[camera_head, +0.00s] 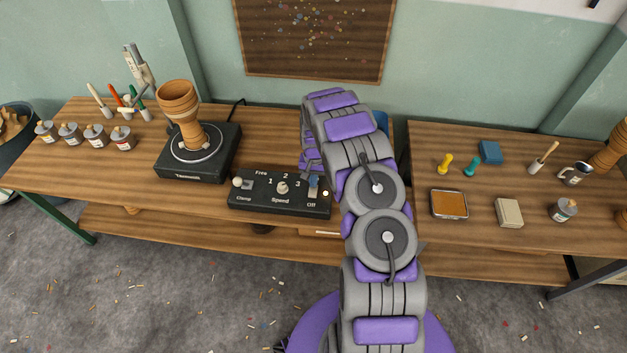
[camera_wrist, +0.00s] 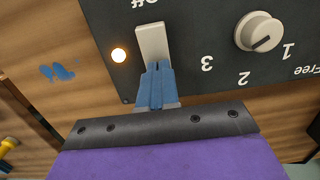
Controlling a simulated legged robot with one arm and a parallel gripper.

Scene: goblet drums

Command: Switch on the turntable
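The turntable (camera_head: 168,166) is a dark box with a round plate on the left part of the bench. A clay goblet drum (camera_head: 182,110) stands upright on its plate. The black control box (camera_head: 240,203) has a clamp switch, a speed knob (camera_head: 282,188) and a pale power switch by the "Off" label. In the wrist view the power switch (camera_wrist: 152,42) is a pale lever beside a lit amber lamp (camera_wrist: 118,55). My gripper (camera_wrist: 158,70) has its blue fingers together at the lever's end. Whether they touch it I cannot tell. It also shows in the head view (camera_head: 314,182).
Several small paint pots (camera_head: 96,135) and tools stand left of the turntable. The right bench holds stamps, a blue block (camera_head: 490,152), an orange pad (camera_head: 449,204), a mug (camera_head: 575,173) and another pot. A gap separates the benches.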

